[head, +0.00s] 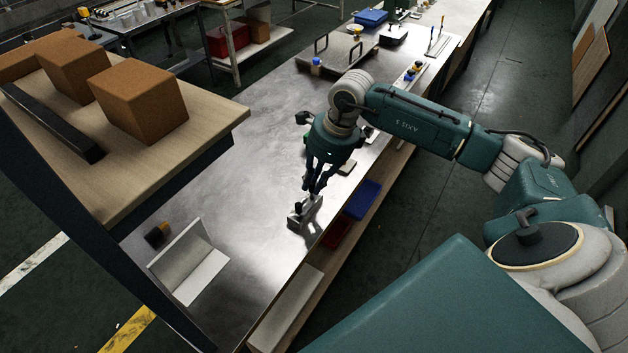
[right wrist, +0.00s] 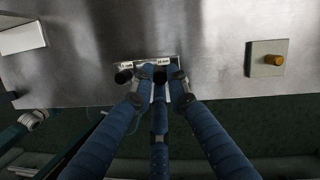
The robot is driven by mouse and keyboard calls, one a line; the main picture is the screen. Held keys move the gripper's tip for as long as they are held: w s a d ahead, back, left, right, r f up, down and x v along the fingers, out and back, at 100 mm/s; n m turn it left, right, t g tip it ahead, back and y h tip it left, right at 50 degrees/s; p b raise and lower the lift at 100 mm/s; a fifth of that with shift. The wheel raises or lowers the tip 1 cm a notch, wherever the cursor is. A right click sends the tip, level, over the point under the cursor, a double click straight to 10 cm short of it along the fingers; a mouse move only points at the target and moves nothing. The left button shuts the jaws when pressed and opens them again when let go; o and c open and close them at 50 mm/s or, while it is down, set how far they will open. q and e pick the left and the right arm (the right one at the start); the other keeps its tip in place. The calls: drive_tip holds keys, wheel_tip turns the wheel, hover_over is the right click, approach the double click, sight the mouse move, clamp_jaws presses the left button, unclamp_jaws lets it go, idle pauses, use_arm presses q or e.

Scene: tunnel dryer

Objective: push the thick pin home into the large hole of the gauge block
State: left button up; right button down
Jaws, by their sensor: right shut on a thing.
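The metal gauge block (head: 304,214) sits on the steel bench near its front edge. It also shows in the right wrist view (right wrist: 146,63), with small white labels along its top. A black pin (right wrist: 123,77) stands at the block's left end there. My right gripper (head: 313,190) points down over the block's other end. Its blue-sleeved fingers (right wrist: 160,84) are shut on what I take to be the thick pin. The fingers hide that pin and the hole, so its depth cannot be told. My left gripper is not in view.
A white angle plate (head: 189,262) and a small dark block with an orange part (head: 158,235) stand nearer on the bench. Blue (head: 362,199) and red (head: 336,234) bins sit below the front edge.

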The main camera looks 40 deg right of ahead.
drive_tip(key=shift+f+b, duration=0.8)
drive_tip(key=shift+f, duration=0.1)
drive_tip(key=c, duration=1.6)
unclamp_jaws()
drive_tip(key=v, duration=1.2)
drive_tip(key=shift+s+f, duration=0.1)
